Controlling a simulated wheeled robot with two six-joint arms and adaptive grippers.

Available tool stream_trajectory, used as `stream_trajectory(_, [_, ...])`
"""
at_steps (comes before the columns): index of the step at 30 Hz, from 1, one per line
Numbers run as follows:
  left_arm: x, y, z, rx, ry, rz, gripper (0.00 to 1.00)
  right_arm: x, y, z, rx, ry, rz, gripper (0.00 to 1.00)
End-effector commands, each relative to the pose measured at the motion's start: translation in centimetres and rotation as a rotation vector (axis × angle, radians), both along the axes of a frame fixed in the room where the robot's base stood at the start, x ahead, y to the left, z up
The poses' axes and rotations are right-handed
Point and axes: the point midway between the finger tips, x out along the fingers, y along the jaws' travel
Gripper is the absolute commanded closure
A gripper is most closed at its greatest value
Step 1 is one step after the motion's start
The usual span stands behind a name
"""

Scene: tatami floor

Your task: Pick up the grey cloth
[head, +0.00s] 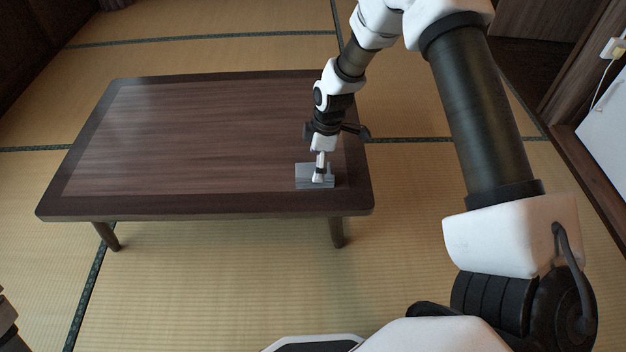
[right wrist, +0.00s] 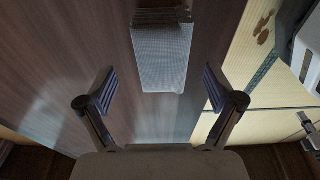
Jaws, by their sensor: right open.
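The grey cloth (head: 302,174) lies folded flat on the dark wooden table (head: 190,135), near its front right corner. In the right wrist view the cloth (right wrist: 161,58) is a grey rectangle at the upper middle. My right gripper (head: 321,178) points down over the cloth and hides part of it in the head view. In the right wrist view the right gripper (right wrist: 160,90) is open and empty, with one finger to each side of the cloth, apart from it. I cannot tell its exact height above the table.
The rest of the tabletop is bare. The table's right edge is close to the cloth. Tatami floor (head: 230,275) lies open around the table. A white object (head: 604,130) and a wooden frame stand at the far right.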

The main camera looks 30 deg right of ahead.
Motion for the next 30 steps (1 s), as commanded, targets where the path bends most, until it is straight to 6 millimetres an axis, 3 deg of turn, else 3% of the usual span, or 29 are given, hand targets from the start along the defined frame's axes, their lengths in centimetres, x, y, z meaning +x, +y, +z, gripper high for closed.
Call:
stream_trajectory(1, [0.0, 0.0, -1.6, 0.0, 0.0, 0.0, 1.0, 0.0, 0.3, -1.9, 0.0, 0.002, 0.0, 0.08])
stream_trajectory(4, [0.0, 0.0, -2.8, 0.0, 0.001, 0.0, 1.0, 0.1, 0.6, -3.6, 0.0, 0.002, -0.002, 0.08])
stream_trajectory(12, [0.0, 0.0, -2.7, 0.0, 0.0, 0.0, 1.0, 0.2, 0.7, -3.8, 0.0, 0.0, -0.001, 0.08])
stream_trajectory(15, [0.0, 0.0, -2.7, 0.0, 0.0, 0.0, 1.0, 0.2, 0.7, -3.8, 0.0, 0.0, -0.002, 0.44])
stream_trajectory(18, [0.0, 0.0, -2.7, 0.0, 0.0, 0.0, 1.0, 0.2, 0.7, -3.8, 0.0, 0.0, -0.002, 0.73])
stream_trajectory(26, [0.0, 0.0, -2.7, 0.0, 0.0, 0.0, 1.0, 0.2, 0.7, -3.8, 0.001, 0.001, -0.003, 0.73])
stream_trajectory(30, [0.0, 0.0, -1.8, 0.0, 0.0, 0.0, 1.0, 0.2, 0.7, -2.4, 0.0, 0.0, -0.003, 0.73])
